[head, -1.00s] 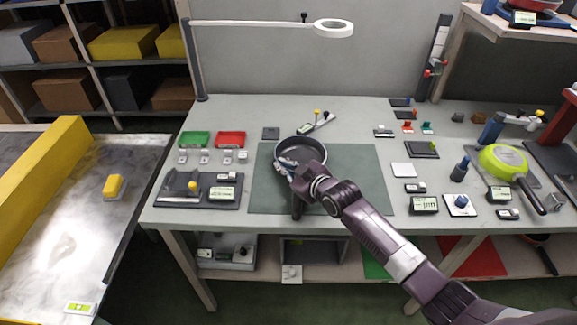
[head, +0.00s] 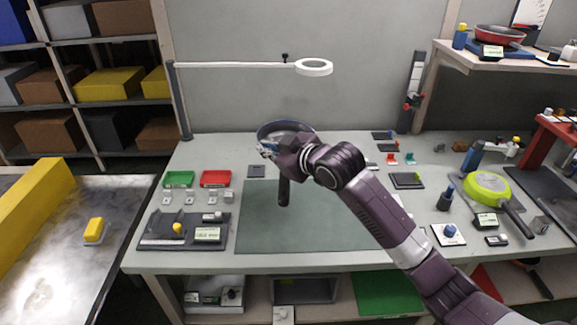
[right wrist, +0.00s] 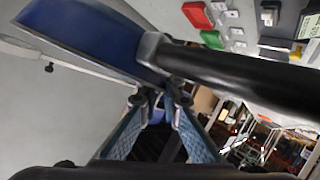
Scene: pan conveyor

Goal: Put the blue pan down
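The blue pan (head: 287,128) is in the air above the back of the workbench, its black handle (head: 284,190) pointing toward the front of the bench. My right gripper (head: 268,150) is at the pan's near side, where the handle meets the body, and is shut on it. In the right wrist view, the pan's blue side (right wrist: 90,38) and dark handle (right wrist: 240,75) lie across the fingertips of my right gripper (right wrist: 160,100). The gripper and arm hide part of the pan. The green mat (head: 330,225) lies below, bare where it shows. My left gripper is not in view.
A lamp arm with a ring head (head: 314,67) reaches over the bench's back. Green (head: 179,179) and red (head: 216,178) trays stand at left. A yellow-green pan (head: 487,187) sits at right. A red pan (head: 500,35) is on the upper shelf.

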